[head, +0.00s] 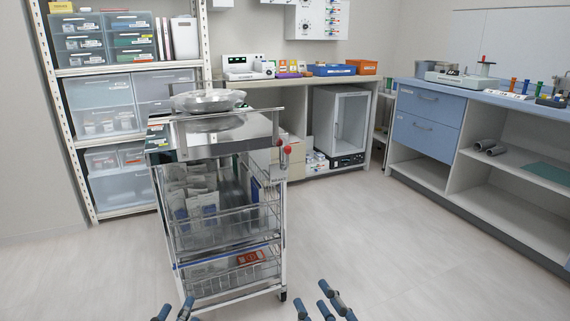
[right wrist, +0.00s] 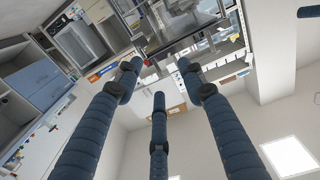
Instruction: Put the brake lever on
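A wheeled metal cart (head: 168,252) with wire baskets stands ahead, left of the middle in the head view. A small red lever (head: 287,149) is on the right side of its upper frame, with a red knob (head: 279,141) close by. I take this lever to be the brake lever; its setting is too small to tell. My right gripper (head: 327,304) is low at the bottom edge, apart from the cart. Its blue fingers are spread and empty in the right wrist view (right wrist: 158,85). My left gripper (head: 175,312) shows only its fingertips, apart, at the bottom edge.
Shelving with clear bins (head: 103,105) stands behind at left. A bench with a glass-door cabinet (head: 340,120) is behind at right, and a blue-drawer counter (head: 428,108) stands at right. The floor (head: 390,245) right of the cart is clear.

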